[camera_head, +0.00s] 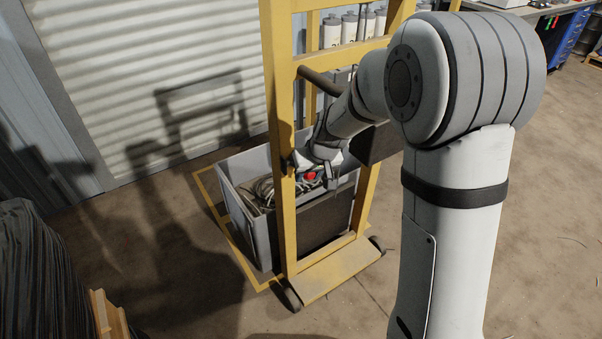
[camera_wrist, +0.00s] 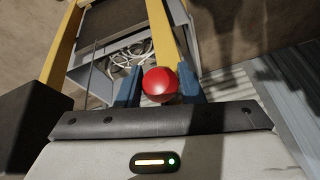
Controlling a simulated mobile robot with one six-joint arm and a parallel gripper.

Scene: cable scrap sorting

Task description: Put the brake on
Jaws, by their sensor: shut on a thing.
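A red ball knob (camera_wrist: 160,84), apparently the brake handle, sits between the two blue fingers of my gripper (camera_wrist: 160,90) in the wrist view. The fingers are shut on it from both sides. The knob also shows as a small red spot (camera_head: 310,175) in the head view, beside the yellow frame of the cart (camera_head: 281,110). My gripper (camera_head: 318,168) reaches in at the cart's frame there. The lever under the knob is hidden, so I cannot tell its angle. A cart wheel (camera_head: 293,299) shows at the near lower corner.
A grey bin (camera_head: 248,225) with tangled cables stands behind the cart's frame, within yellow floor lines (camera_head: 226,232). A ribbed shutter (camera_head: 150,80) is behind it. White bottles (camera_head: 340,30) stand beyond the frame. A dark draped thing (camera_head: 35,275) is at lower left. The floor at right is mostly clear.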

